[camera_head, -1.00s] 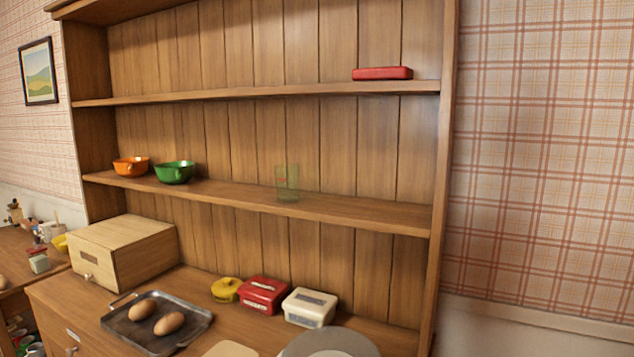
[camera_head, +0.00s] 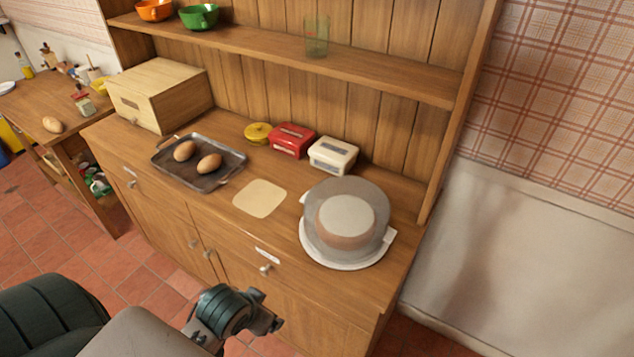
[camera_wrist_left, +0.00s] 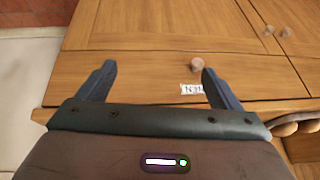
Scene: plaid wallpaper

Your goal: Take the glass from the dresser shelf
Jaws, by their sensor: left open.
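The glass (camera_head: 316,37) is tall, greenish and see-through. It stands upright on the dresser shelf (camera_head: 390,80), right of a green bowl (camera_head: 199,16) and an orange bowl (camera_head: 155,10). My left arm comes in at the bottom of the head view, low in front of the dresser, far below the glass. In the left wrist view my left gripper (camera_wrist_left: 157,75) is open with nothing between its fingers. It faces the dresser's drawer front, with a knob (camera_wrist_left: 197,64) and a small label (camera_wrist_left: 191,89). My right gripper is not in view.
Shelf space beside the glass is clear.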

